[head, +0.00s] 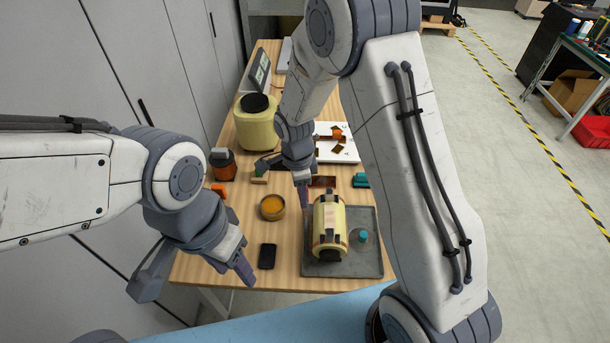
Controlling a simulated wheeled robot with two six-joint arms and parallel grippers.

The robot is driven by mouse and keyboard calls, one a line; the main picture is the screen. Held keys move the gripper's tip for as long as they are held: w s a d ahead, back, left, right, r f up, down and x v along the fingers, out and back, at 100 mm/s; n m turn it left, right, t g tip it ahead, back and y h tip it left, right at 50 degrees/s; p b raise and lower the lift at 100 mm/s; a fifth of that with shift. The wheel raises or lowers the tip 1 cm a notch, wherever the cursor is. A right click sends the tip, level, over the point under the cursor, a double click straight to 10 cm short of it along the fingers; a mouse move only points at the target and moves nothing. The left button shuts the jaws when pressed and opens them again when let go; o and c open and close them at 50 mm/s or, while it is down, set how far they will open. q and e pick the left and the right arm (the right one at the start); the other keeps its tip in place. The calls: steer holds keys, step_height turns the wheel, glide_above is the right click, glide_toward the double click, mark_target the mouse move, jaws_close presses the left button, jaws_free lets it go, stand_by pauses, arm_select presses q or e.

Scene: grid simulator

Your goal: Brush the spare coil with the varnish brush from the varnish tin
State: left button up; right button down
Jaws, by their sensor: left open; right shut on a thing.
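A cream coil (329,243) with dark strips lies on a grey tray (370,265). A larger yellow winding (256,132) with a black top stands farther back; I cannot tell which one is the spare coil. The round varnish tin (271,208), with amber content, stands left of the tray. My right gripper (303,193) points down just behind the coil's far end, right of and beyond the tin. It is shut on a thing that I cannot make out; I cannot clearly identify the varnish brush. My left gripper (198,275) is open and empty at the table's left front edge.
A black flat object (267,256) lies in front of the tin. A teal-capped item (363,236) stands on the tray. A dark jar (223,164) with an orange part stands at the left edge. A white sheet (345,152) with small parts lies behind. Grey cabinets (120,60) flank the left.

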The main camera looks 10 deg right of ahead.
steer(key=shift+w+d+r+m+p, duration=0.2)
steer(key=shift+r+m, duration=0.3)
steer(key=shift+m, duration=0.2)
steer(key=shift+w+d+r+m+p, duration=0.2)
steer(key=shift+r+m, duration=0.25)
steer(key=shift+m, duration=0.25)
